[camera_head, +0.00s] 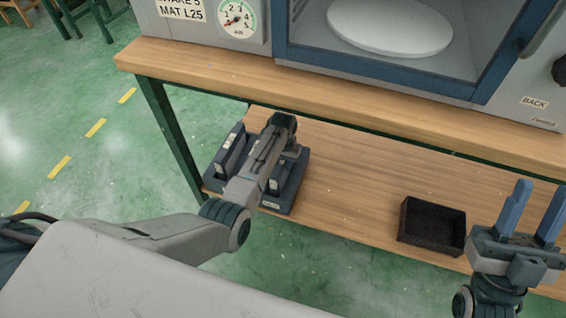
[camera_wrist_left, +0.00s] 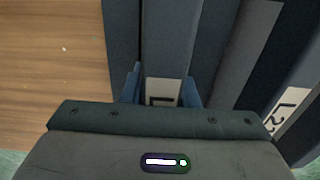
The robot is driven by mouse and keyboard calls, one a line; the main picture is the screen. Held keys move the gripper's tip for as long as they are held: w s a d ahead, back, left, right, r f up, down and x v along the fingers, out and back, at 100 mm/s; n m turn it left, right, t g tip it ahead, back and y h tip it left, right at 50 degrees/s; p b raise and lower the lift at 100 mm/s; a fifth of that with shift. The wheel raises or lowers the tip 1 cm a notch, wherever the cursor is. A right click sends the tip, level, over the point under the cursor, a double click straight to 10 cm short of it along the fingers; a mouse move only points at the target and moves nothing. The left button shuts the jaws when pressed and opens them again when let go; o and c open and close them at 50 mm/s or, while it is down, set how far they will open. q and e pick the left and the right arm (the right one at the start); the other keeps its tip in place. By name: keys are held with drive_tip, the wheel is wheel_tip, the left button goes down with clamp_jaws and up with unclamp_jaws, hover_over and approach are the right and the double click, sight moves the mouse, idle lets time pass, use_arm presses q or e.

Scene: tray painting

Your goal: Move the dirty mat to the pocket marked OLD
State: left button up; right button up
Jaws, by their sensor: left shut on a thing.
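On the lower wooden shelf, a dark blue rack (camera_head: 292,190) holds upright slabs with pale labels. My left gripper (camera_head: 280,130) reaches over the rack and hides part of it. In the left wrist view, my left gripper (camera_wrist_left: 160,88) is shut on a dark upright mat (camera_wrist_left: 167,40) with a white label between the blue fingers. Its label is only partly visible, and I cannot tell whether it is dirty. Another slab beside it has a label starting "L2" (camera_wrist_left: 295,115). I cannot read which pocket is marked OLD. My right gripper (camera_head: 531,210) is open and empty at the right.
A black open box (camera_head: 432,226) sits on the lower shelf to the right. A machine with a blue-framed door (camera_head: 380,72), a gauge (camera_head: 238,20) and a "MAT L25" sign (camera_head: 181,10) stands on the upper worktop (camera_head: 190,60). The shelf between rack and box is clear.

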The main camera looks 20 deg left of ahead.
use_arm(q)
drive_tip(key=o, duration=0.9)
